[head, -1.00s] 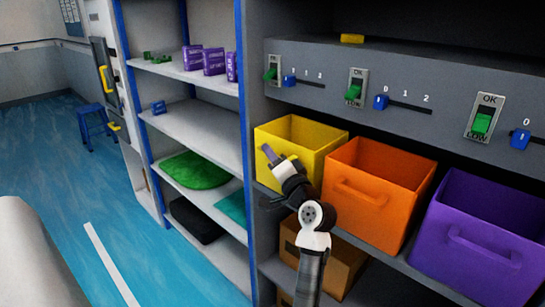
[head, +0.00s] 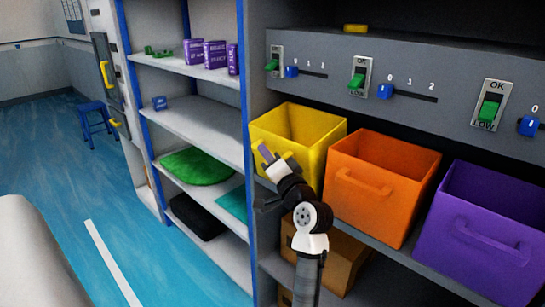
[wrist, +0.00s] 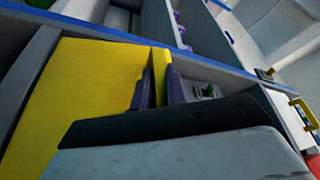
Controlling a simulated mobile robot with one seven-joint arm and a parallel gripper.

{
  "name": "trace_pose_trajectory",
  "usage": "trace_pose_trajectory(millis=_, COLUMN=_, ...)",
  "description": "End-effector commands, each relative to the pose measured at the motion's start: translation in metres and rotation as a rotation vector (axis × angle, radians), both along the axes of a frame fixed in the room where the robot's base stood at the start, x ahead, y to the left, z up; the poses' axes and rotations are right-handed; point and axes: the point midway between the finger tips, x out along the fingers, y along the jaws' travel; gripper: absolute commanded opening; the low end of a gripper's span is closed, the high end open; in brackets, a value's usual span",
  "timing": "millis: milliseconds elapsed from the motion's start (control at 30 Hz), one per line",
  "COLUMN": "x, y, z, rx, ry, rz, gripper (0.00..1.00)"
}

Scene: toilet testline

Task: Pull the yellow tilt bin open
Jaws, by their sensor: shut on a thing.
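The yellow tilt bin (head: 318,130) sits at the left end of the row of bins on the grey shelf unit, its open top facing up. My gripper (head: 267,154) is at its front face and covers part of it. In the wrist view, the bin's broad yellow face (wrist: 85,85) fills the left side. The purple fingers (wrist: 158,88) are shut on a narrow yellow part of the bin. This part looks like its front handle, but the fingers and the wrist hide most of it.
An orange bin (head: 385,175) and a purple bin (head: 485,230) stand just to the right. A brown box (head: 335,262) is below. A panel with switches and blue sliders (head: 384,91) runs above. White shelves (head: 200,125) are at left, beside open blue floor (head: 60,195).

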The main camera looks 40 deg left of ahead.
Motion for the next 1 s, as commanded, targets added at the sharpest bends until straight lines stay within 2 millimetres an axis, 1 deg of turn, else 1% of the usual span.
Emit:
trace_pose_trajectory(millis=33, x=-0.005, y=0.000, z=-0.011, rx=-0.002, ry=-0.037, rz=-0.001, gripper=0.00)
trace_pose_trajectory(millis=200, x=-0.022, y=0.001, z=-0.025, rx=-0.012, ry=-0.176, rz=0.001, gripper=0.00)
trace_pose_trajectory(millis=433, x=-0.042, y=0.003, z=-0.041, rx=-0.026, ry=-0.359, rz=0.001, gripper=0.00)
trace_pose_trajectory(millis=700, x=-0.058, y=0.004, z=-0.054, rx=-0.040, ry=-0.529, rz=-0.001, gripper=0.00)
trace_pose_trajectory(millis=767, x=-0.061, y=0.004, z=-0.057, rx=-0.042, ry=-0.557, rz=0.001, gripper=0.00)
trace_pose_trajectory(millis=1000, x=-0.067, y=0.005, z=-0.064, rx=-0.041, ry=-0.549, rz=0.002, gripper=0.00)
